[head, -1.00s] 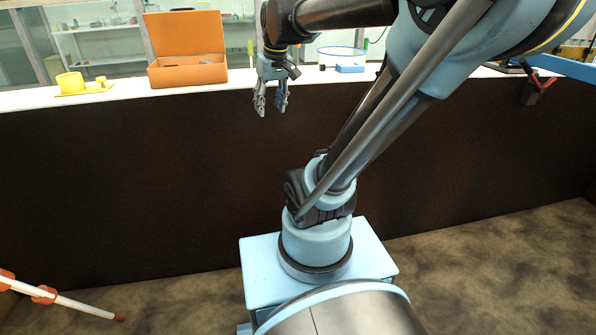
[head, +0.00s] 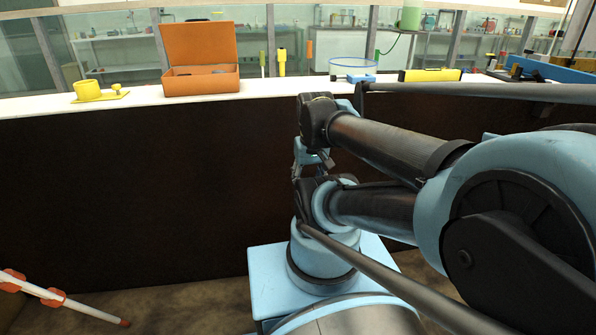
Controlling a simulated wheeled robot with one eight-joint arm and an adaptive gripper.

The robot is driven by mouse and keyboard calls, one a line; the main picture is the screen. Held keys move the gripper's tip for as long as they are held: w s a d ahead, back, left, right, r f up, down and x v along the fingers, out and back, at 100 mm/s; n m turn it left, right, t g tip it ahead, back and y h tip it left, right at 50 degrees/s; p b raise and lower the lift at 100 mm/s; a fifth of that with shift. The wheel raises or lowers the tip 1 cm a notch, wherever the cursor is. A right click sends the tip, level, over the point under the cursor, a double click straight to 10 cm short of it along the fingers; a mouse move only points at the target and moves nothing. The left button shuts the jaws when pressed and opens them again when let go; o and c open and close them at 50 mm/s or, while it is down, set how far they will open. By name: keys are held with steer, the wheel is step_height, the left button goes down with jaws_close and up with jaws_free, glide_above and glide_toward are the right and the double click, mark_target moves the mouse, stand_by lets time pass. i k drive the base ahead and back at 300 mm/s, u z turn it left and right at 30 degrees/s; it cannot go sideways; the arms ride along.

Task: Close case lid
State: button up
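The orange case (head: 205,86) stands on the white counter at the upper left in the head view. Its lid (head: 198,43) stands up, open, at the back edge. Some small grey contents show inside, too small to make out. My gripper (head: 312,158) is to the right of the case, lower than the counter top and in front of the dark counter face. It is apart from the case and lid. Its fingers are largely hidden by my arm links, so their opening does not show.
A yellow fixture (head: 88,92) lies left of the case on the counter (head: 140,97). Upright yellow tools (head: 282,62), a blue-based ring (head: 354,77) and a yellow box (head: 430,75) are to the right. A red-and-white pole (head: 60,300) lies low at left.

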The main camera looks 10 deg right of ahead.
mark_target(199, 41)
steer(key=u, duration=0.85)
steer(key=i, duration=0.4)
steer(key=z, duration=0.3)
